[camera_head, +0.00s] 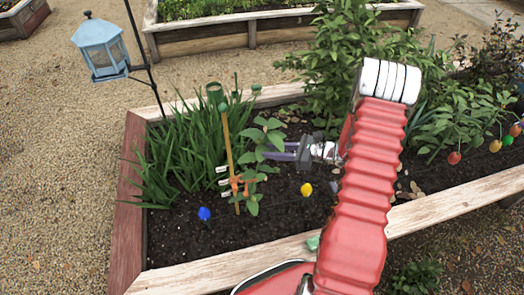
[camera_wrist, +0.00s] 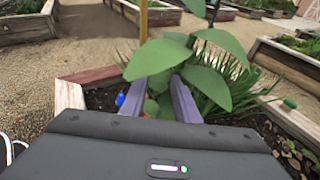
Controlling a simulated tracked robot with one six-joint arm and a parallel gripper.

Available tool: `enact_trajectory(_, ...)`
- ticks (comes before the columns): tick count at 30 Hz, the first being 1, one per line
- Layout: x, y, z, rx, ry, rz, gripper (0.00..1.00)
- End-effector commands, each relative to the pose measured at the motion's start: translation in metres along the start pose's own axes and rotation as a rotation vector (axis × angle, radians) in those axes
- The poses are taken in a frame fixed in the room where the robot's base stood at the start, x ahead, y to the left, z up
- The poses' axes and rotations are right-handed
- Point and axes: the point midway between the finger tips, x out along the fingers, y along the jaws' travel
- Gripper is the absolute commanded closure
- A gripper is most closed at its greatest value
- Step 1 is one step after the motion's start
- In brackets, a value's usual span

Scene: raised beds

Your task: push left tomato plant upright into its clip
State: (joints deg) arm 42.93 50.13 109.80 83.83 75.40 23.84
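The left tomato plant (camera_head: 262,150) stands beside a yellow wooden stake (camera_head: 229,135) in the raised bed, its stem close to the stake. An orange clip (camera_head: 236,184) sits low on the stake, at the plant's lower leaves; I cannot tell whether the stem is inside it. My gripper (camera_head: 270,150) is at the plant's right side at mid-height. In the wrist view my two grey fingers (camera_wrist: 160,98) point at the plant, and its leaves (camera_wrist: 185,60) cover the space between the fingertips. I cannot tell whether they touch the stem.
A blue ball (camera_head: 204,213) and a yellow ball (camera_head: 306,189) are low over the soil. Long-leaved plants (camera_head: 170,150) stand behind the stake. A blue lantern (camera_head: 101,48) hangs at the back left. The bed's wooden edge (camera_head: 215,270) runs in front.

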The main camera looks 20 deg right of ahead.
Motion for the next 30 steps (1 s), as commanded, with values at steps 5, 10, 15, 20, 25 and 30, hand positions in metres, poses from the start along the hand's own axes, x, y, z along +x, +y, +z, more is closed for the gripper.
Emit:
enact_trajectory(5, -0.007, 0.000, 0.000, -0.001, 0.000, 0.000, 0.72)
enact_trajectory(10, -0.007, 0.000, 0.000, 0.000, 0.000, -0.001, 0.72)
enact_trajectory(15, -0.007, 0.000, 0.000, 0.000, 0.000, -0.001, 0.72)
enact_trajectory(20, -0.007, 0.000, 0.000, -0.004, 0.001, -0.001, 0.72)
enact_trajectory(25, -0.007, 0.007, -0.011, -0.059, 0.042, 0.026, 0.72)
enact_trajectory(30, -0.009, 0.040, -0.035, -0.113, 0.116, 0.121, 0.72)
